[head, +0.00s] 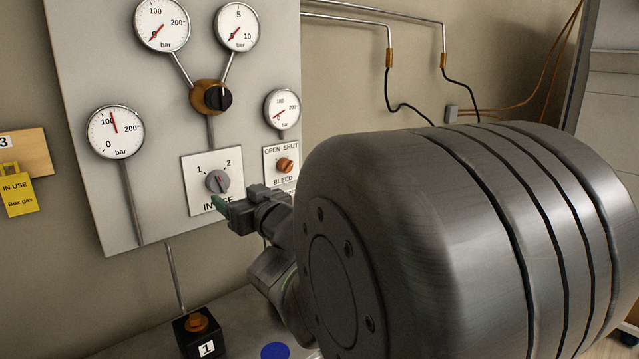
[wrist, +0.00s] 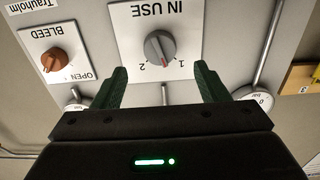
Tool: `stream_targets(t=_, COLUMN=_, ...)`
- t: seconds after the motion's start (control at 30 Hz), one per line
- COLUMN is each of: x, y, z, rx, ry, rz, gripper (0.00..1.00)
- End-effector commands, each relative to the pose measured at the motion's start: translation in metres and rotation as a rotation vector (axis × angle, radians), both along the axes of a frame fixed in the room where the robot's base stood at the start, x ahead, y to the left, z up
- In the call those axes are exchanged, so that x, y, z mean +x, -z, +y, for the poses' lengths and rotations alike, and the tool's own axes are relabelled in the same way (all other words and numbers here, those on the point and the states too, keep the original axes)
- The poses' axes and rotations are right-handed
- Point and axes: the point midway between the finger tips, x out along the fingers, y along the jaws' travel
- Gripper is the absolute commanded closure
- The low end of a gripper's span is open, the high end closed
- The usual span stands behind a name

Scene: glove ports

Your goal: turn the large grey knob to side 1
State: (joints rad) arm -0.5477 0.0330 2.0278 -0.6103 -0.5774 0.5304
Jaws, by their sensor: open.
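The large grey knob (head: 217,181) sits on a white plate (head: 197,164) marked 1 at left, 2 at right and IN USE below. In the wrist view the grey knob (wrist: 159,46) appears upside down, with 1 at right and 2 at left. Its red mark lies between the two numbers there, not clearly at either. My gripper (head: 219,203) is just in front of the plate, low beside the knob in the head view. In the wrist view my gripper's green fingers (wrist: 161,78) are spread wide and empty, with the knob beyond and between them. No contact shows.
An orange BLEED knob (head: 285,165) is close by on the right. A black selector knob (head: 218,99) and several gauges share the grey panel (head: 85,60). A yellow tag (head: 18,194) hangs at left. A black box (head: 200,333) marked 1 stands below.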

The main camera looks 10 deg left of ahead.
Motion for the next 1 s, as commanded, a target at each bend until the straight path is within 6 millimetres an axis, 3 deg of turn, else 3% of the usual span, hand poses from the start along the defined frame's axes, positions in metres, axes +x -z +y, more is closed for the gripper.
stream_targets(t=0.1, x=0.015, y=0.0, z=0.019, rx=-0.001, ry=-0.002, rz=0.001, gripper=0.33)
stream_targets(t=0.4, x=0.044, y=-0.001, z=0.051, rx=0.0, ry=0.001, rz=0.0, gripper=0.33)
stream_targets(t=0.87, x=0.051, y=0.0, z=0.059, rx=0.0, ry=0.002, rz=0.0, gripper=0.33)
stream_targets(t=1.0, x=0.051, y=0.0, z=0.059, rx=0.0, ry=0.002, rz=0.0, gripper=0.58)
